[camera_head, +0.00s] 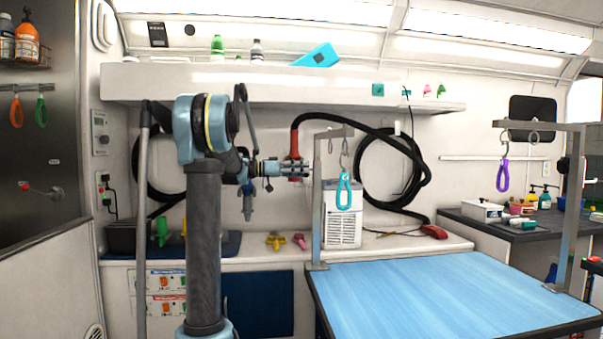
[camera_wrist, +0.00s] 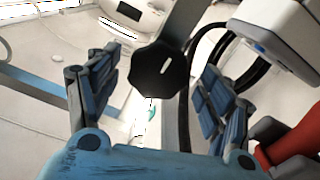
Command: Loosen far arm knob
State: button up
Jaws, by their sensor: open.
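A black eight-sided knob (camera_wrist: 160,72) with a white mark sits on a grey post (camera_wrist: 183,28) in the wrist view. My gripper (camera_wrist: 158,84) is open, with one blue-padded finger on each side of the knob. Gaps show between the fingers and the knob, so it is not gripped. In the head view my gripper (camera_head: 298,168) points right, just left of the upright of the left grooming arm (camera_head: 317,215) at the table's back corner. I cannot make out the knob in the head view.
A blue-topped grooming table (camera_head: 450,295) fills the lower right. A cyan loop (camera_head: 344,192) hangs from the left grooming arm. A red-ended black hose (camera_head: 295,140) passes close behind my gripper. A white vented box (camera_head: 342,228) stands behind the upright. A second grooming arm (camera_head: 569,220) stands at right.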

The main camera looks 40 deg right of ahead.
jog(key=shift+s+d, duration=0.25)
jog(key=shift+d, duration=0.15)
jog(key=c, duration=1.1)
jog(key=shift+o, duration=0.2)
